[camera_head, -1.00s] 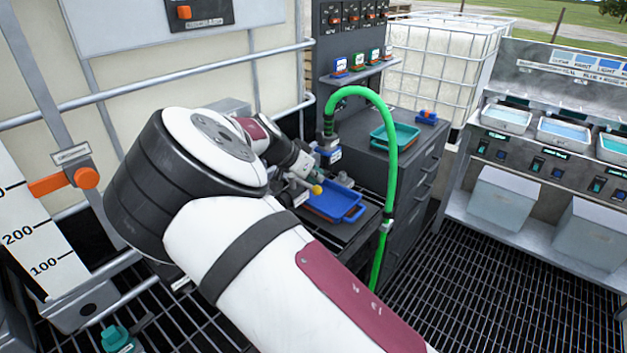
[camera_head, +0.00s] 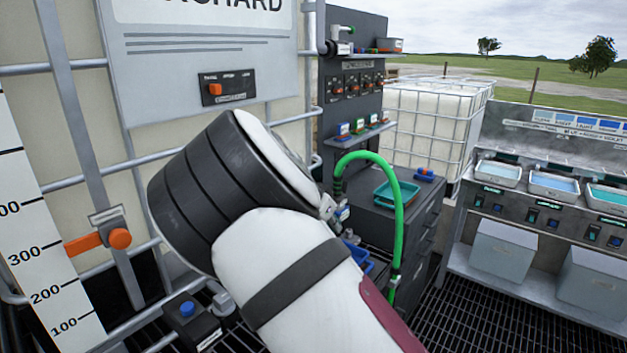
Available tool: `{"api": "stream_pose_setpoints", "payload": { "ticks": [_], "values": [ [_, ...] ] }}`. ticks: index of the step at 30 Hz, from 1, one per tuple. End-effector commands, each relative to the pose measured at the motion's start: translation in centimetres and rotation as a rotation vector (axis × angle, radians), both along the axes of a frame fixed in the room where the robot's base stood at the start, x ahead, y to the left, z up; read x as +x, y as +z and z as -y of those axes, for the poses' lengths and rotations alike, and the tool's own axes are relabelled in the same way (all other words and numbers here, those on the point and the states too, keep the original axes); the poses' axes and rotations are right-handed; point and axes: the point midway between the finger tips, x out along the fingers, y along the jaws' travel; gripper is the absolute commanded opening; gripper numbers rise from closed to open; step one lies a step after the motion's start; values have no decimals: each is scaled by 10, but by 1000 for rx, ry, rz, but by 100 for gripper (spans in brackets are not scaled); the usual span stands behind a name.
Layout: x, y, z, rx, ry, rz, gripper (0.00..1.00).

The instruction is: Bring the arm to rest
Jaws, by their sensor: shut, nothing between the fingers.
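My arm (camera_head: 290,262) fills the middle of the head view, white with dark grey bands and a dark red panel. Its thick dark joint (camera_head: 215,190) is raised in front of the big pale tank. My gripper is not visible; the arm hides the area behind this joint. I cannot tell whether it touches anything there.
A green hose (camera_head: 398,200) arches just right of the arm, near a dark cabinet holding a teal tray (camera_head: 397,194). A blue tray (camera_head: 357,256) is partly hidden behind the arm. An orange-handled valve (camera_head: 100,241) is at left. Grated floor (camera_head: 490,325) is open at right.

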Motion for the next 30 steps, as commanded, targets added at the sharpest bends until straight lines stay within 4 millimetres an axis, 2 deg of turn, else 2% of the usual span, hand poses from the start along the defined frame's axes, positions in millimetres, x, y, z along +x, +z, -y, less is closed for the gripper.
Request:
{"api": "stream_pose_setpoints", "payload": {
  "ticks": [1,3,6,12,21,30],
  "values": [
    [-9,9,18,40,-14,-29,0],
    [-25,17,37,89,-13,-76,0],
    [-49,31,60,159,3,-134,0],
    [-103,62,92,284,84,-212,0],
    [-195,116,117,395,293,-240,0],
    [-297,157,128,358,538,-201,0]
  ]
}}
